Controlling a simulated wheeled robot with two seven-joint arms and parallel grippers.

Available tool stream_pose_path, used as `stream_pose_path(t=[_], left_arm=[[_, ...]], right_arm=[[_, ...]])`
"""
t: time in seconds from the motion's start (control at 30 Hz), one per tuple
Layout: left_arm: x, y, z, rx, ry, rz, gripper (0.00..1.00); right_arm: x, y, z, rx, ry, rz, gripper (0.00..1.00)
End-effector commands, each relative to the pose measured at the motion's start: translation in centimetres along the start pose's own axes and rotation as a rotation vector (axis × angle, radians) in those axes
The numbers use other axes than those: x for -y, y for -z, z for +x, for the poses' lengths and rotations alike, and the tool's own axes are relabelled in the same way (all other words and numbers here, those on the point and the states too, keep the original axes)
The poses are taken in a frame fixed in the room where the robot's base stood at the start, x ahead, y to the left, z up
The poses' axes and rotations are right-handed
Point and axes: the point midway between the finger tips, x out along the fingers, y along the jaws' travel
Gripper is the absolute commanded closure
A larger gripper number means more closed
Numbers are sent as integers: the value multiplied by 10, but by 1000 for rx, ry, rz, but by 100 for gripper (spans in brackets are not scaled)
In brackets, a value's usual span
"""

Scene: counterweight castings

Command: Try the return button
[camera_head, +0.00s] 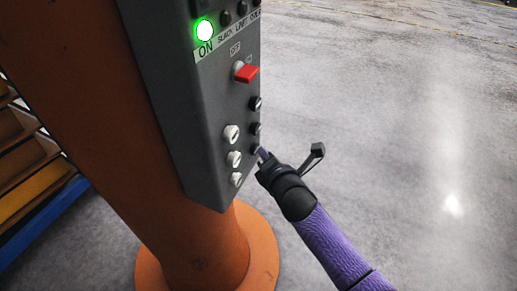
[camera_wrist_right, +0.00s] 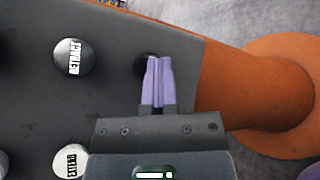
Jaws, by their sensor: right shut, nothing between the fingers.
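The grey control box (camera_head: 212,115) stands on an orange column, with white buttons on its face and a row of black buttons along its right side. No label reading "return" is legible. My right gripper (camera_head: 262,154) is shut and empty, its fingertips at the lowest black button (camera_head: 256,149). In the right wrist view the shut purple fingers (camera_wrist_right: 159,62) partly cover a black button (camera_wrist_right: 144,66); I cannot tell whether they touch it. My left gripper is out of view.
A lit green ON lamp (camera_head: 204,30) and a red switch (camera_head: 246,73) are higher on the box. The orange column (camera_head: 120,140) rises from a round base (camera_head: 262,262). Shelving (camera_head: 30,170) stands at left. The floor at right is clear.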

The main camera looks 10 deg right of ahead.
Motion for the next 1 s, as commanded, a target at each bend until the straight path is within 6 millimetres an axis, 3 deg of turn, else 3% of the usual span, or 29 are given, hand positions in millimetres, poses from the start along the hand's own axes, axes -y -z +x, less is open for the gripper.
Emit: stream_pose_path(t=[1.0], left_arm=[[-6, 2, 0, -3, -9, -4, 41]], right_arm=[[0, 0, 0, 0, -1, 0, 100]])
